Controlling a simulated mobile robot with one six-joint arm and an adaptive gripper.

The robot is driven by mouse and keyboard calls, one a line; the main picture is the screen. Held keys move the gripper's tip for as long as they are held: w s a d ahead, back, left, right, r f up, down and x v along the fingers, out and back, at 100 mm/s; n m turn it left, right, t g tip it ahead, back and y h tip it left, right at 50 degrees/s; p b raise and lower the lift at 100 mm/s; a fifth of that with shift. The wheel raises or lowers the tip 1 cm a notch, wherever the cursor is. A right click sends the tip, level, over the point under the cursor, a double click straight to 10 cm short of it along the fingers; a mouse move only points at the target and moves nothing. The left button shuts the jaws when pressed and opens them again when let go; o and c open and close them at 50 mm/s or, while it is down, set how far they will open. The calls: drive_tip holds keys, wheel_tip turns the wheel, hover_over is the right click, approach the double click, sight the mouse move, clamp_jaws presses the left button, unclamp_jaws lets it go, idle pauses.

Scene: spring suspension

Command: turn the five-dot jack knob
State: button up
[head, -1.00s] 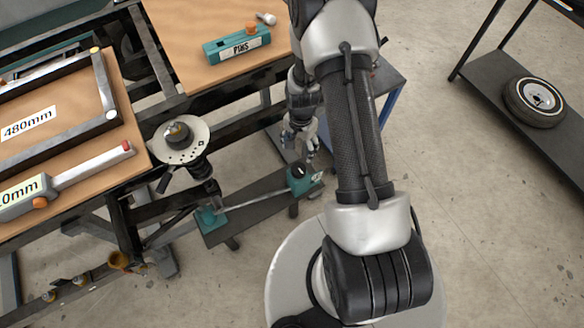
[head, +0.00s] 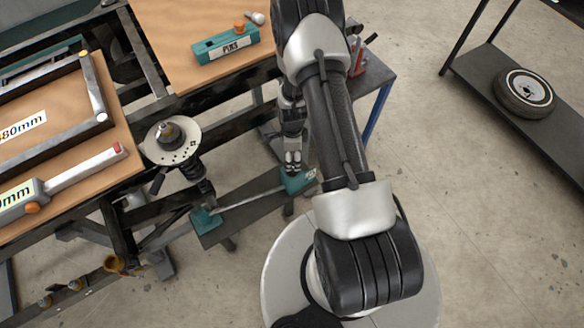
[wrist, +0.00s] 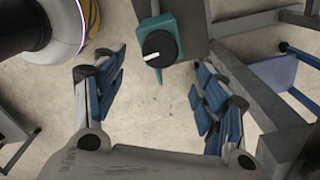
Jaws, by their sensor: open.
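In the wrist view a teal block carries a round black knob (wrist: 159,48) with a white pointer mark. The knob lies ahead of my open gripper (wrist: 158,90), near the line midway between the two fingers and apart from both. No dots can be read on it. In the head view my gripper (head: 293,162) hangs just by the teal block (head: 297,182) at the right end of a dark bench, and the knob is hidden there.
A second teal block (head: 205,220) sits at the bench's left end, joined by a rod. A wheel (head: 525,92) lies on a dark shelf at right.

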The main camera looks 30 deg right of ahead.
wheel_tip(320, 180, down, 10)
drive_tip(key=shift+r+b, duration=0.25)
drive_tip(key=shift+b, duration=0.8)
drive_tip(key=shift+c, duration=0.2)
drive_tip(key=c, duration=1)
drive_tip(key=shift+n, duration=0.4)
